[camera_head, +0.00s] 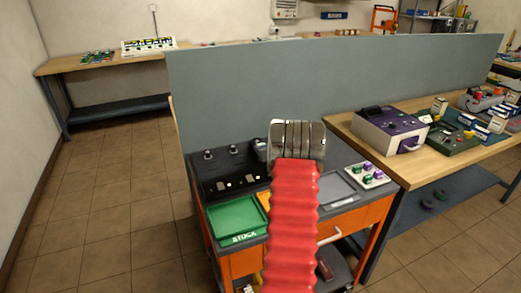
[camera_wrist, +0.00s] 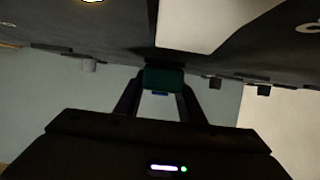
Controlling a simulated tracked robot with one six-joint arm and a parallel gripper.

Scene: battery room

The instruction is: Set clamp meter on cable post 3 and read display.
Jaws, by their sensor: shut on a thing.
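In the wrist view my gripper (camera_wrist: 162,82) is shut on a small dark teal block (camera_wrist: 165,78). It looks like part of the clamp meter; its jaws and display do not show. The block is close to the edge of a dark panel. In the head view my red arm and metal wrist hide the gripper and the block. The dark post panel (camera_head: 225,180) stands left of my wrist, with dark posts (camera_head: 233,150) along its back. Short posts (camera_wrist: 215,82) also show in the wrist view. I cannot read the post numbers.
A green tray (camera_head: 231,230) marked STOCK and a grey tray (camera_head: 338,203) lie on the orange cart (camera_head: 345,222). A white tray (camera_head: 367,182) holds green and purple pieces. A grey partition (camera_head: 240,85) stands behind. A purple case (camera_head: 390,130) sits on the right bench.

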